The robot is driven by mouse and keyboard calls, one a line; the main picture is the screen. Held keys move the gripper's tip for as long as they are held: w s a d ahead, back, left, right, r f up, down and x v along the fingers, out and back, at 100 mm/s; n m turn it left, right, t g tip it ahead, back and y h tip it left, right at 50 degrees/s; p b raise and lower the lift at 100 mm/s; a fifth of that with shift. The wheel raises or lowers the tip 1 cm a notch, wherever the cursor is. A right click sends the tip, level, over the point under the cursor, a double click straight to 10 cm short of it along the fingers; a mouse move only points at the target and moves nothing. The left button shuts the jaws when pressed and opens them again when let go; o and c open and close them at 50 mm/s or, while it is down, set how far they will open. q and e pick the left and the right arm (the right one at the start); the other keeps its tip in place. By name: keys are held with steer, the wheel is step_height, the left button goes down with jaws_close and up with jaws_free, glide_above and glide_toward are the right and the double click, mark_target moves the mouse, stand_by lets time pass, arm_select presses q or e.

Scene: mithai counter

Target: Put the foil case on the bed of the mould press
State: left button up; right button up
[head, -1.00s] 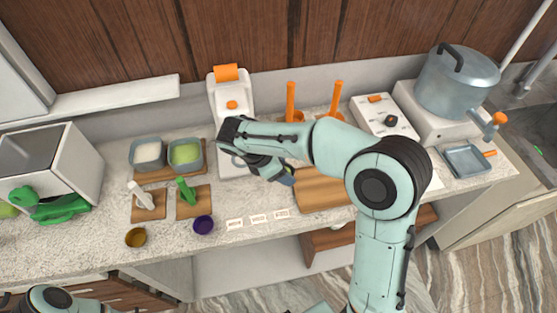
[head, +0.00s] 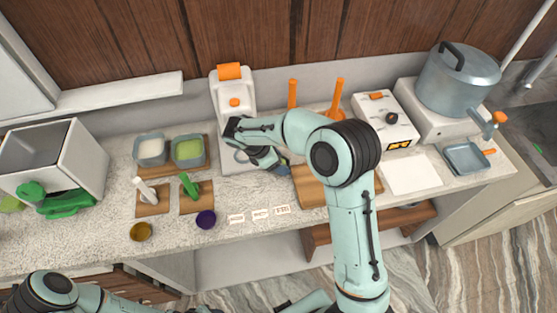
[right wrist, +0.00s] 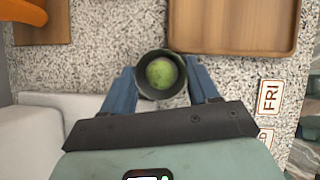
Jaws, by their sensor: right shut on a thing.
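My right gripper (right wrist: 162,88) is shut on a small dark round foil case (right wrist: 146,89), its blue fingers on either side. A green ball (right wrist: 160,73) sits inside the case, whose open top faces the wrist camera. The mould press (head: 233,96), white with orange parts, stands against the back wall in the head view. Its pale bed (head: 236,165) is partly hidden by my right wrist. The right gripper (head: 284,170) is beside the bed, on its right, near the wooden board. The case is hardly visible in the head view. My left arm shows at the bottom left, but its gripper does not.
A wooden board (head: 310,192) lies right of the gripper, with day labels (head: 282,209) in front. A purple cup (head: 205,219) and gold cup (head: 141,231) stand at the counter's front. Two tubs (head: 188,151) are left of the press. A pot (head: 457,80) stands far right.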

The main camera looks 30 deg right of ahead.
steer(key=shift+f, duration=0.15)
steer(key=shift+f, duration=0.1)
steer(key=o, duration=1)
